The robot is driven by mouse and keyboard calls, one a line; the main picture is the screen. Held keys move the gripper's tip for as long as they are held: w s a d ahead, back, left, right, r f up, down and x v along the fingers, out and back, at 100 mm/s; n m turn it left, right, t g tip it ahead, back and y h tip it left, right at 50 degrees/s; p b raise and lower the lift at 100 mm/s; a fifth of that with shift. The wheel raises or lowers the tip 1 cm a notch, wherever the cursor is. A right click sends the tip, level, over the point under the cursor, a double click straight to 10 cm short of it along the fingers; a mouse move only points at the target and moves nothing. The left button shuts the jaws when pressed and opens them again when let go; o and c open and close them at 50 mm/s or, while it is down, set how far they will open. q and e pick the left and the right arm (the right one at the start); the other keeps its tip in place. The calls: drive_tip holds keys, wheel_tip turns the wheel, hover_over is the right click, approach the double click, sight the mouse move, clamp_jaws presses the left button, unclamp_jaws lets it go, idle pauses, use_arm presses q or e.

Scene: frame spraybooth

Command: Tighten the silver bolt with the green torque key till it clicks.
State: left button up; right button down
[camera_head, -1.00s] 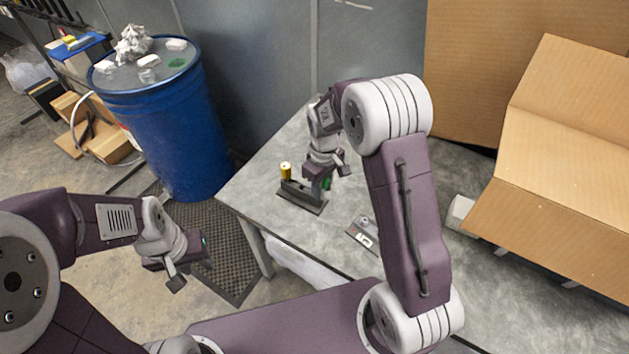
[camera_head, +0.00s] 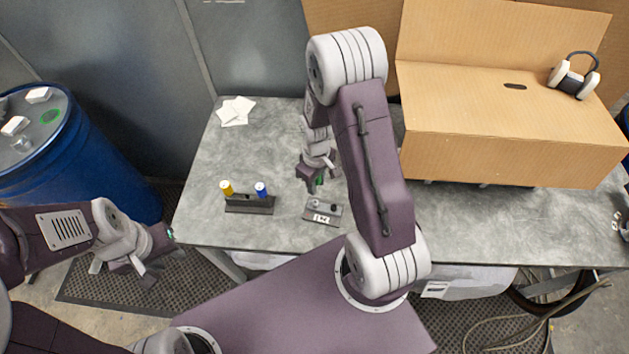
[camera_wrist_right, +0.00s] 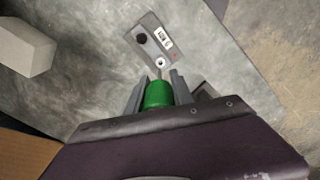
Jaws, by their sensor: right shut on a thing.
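My right gripper (camera_head: 314,182) is shut on the green torque key (camera_wrist_right: 158,94). It holds the key above the table, just behind the small grey bolt plate (camera_head: 322,212). In the right wrist view the plate (camera_wrist_right: 158,42) carries a silver bolt (camera_wrist_right: 160,62), a black bolt (camera_wrist_right: 141,39) and a white label. The key's thin shaft points at the silver bolt, with its tip close to it. I cannot tell whether they touch. My left gripper (camera_head: 152,264) looks open and empty, off the table's left end.
A dark rack (camera_head: 250,206) holds a yellow key (camera_head: 226,187) and a blue key (camera_head: 261,189), left of the plate. White papers (camera_head: 236,111) lie at the back left. A large cardboard box (camera_head: 500,145) fills the back right. A blue barrel (camera_head: 110,165) stands left.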

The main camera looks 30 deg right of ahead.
drive_tip(key=shift+w+a+f, duration=0.1)
drive_tip(key=shift+f, duration=0.4)
wheel_tip(320, 180, down, 3)
drive_tip(key=b, duration=0.2)
drive_tip(key=shift+r+b, duration=0.2)
drive_tip(key=shift+b, duration=0.15)
drive_tip(key=shift+f+b, duration=0.45)
drive_tip(key=shift+f, duration=0.2)
drive_tip(key=shift+p, duration=0.3)
drive_tip(key=shift+f+b, duration=0.85)
drive_tip(key=shift+f, duration=0.15)
